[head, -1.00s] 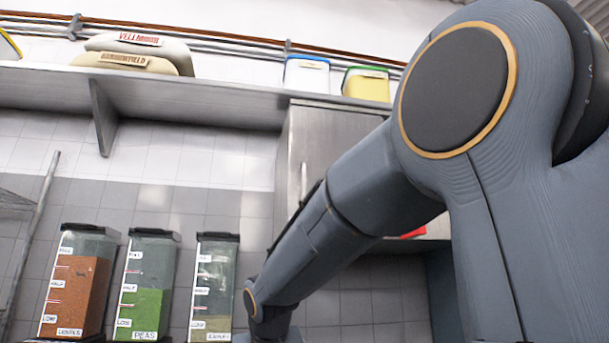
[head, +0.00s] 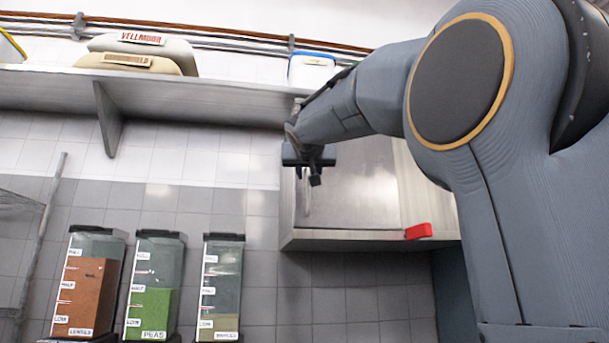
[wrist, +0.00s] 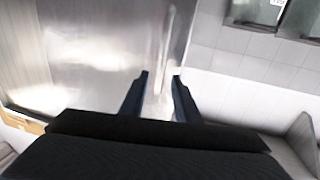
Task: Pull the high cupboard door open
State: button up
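The high cupboard (head: 365,195) is a metal box on the wall with its front door shut. Its upper part is hidden behind my arm. A slim vertical handle (head: 306,195) is near the door's left edge, and it also shows in the wrist view (wrist: 163,45) as a pale bar. My gripper (head: 311,172) is in front of the door at the handle's upper part. In the wrist view its two dark fingers (wrist: 160,78) are apart, with the handle ahead of and roughly between them. I cannot tell whether they touch it.
A long shelf (head: 200,97) runs left of the cupboard, holding sacks (head: 140,50) and a white-and-blue tub (head: 312,70). Dispensers of lentils (head: 88,290), peas (head: 153,300) and a third food (head: 220,290) stand below. A red item (head: 418,231) is at the cupboard's lower edge.

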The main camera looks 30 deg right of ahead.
jog(key=p+x, duration=0.1)
jog(key=x, duration=0.2)
jog(key=shift+w+d, duration=0.15)
jog(key=shift+w, duration=0.1)
grip_shut()
